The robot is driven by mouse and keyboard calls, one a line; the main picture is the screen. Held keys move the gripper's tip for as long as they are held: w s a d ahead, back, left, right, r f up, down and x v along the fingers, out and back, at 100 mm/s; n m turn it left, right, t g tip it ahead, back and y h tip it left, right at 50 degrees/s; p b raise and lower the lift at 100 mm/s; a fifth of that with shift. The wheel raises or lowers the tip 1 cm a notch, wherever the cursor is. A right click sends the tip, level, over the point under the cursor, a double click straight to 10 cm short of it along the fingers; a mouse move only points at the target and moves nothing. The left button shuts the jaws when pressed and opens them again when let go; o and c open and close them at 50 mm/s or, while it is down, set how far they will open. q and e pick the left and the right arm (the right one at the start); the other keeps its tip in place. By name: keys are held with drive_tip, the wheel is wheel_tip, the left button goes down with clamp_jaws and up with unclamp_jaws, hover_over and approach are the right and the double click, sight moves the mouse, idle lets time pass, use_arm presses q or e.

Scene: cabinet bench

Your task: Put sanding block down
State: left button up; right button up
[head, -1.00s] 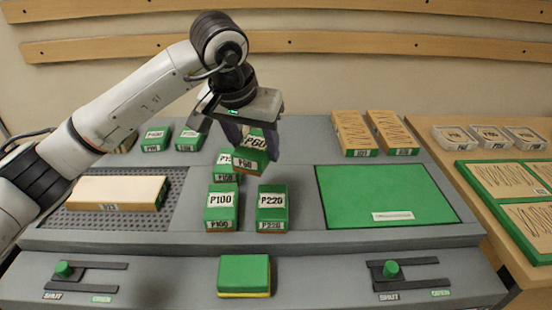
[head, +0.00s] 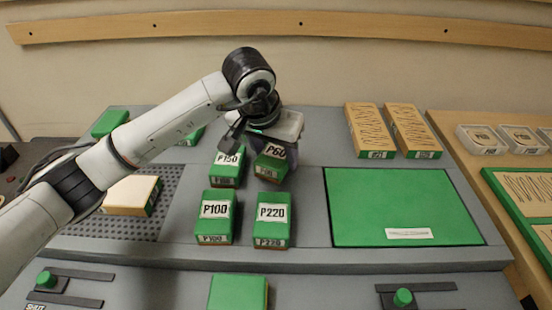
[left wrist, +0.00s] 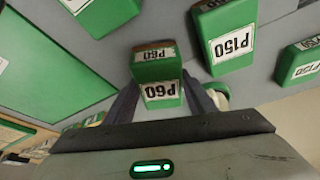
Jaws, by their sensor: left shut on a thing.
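The green P60 sanding block (head: 270,169) is behind the P220 block (head: 271,219) and right of the P150 block (head: 227,166). My left gripper (head: 277,160) is shut on the P60 block, its fingers on either side of it. The left wrist view also shows the P60 block (left wrist: 160,92) between the fingertips, apart from the P150 block (left wrist: 232,45). The block looks close to the grey bench top, but I cannot tell whether it touches. The P100 block (head: 215,216) stands in front of the P150 block. My right gripper is out of view.
A large green panel (head: 390,200) lies to the right. Two tan sanding pads (head: 369,130) are at the back right. A tan block (head: 130,194) rests on the perforated plate at left. A green block (head: 238,291) is at the front.

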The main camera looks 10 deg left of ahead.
use_arm(q)
drive_tip(key=shift+w+f, duration=0.1)
drive_tip(key=shift+f, duration=0.75)
drive_tip(key=shift+f, duration=0.2)
drive_tip(key=o, duration=1)
drive_tip(key=shift+a+r, duration=0.1)
drive_tip(key=shift+r, duration=0.35)
drive_tip(key=v, duration=1.1)
drive_tip(key=shift+r, duration=0.15)
drive_tip(key=shift+s+r, duration=0.1)
drive_tip(key=shift+s, duration=0.1)
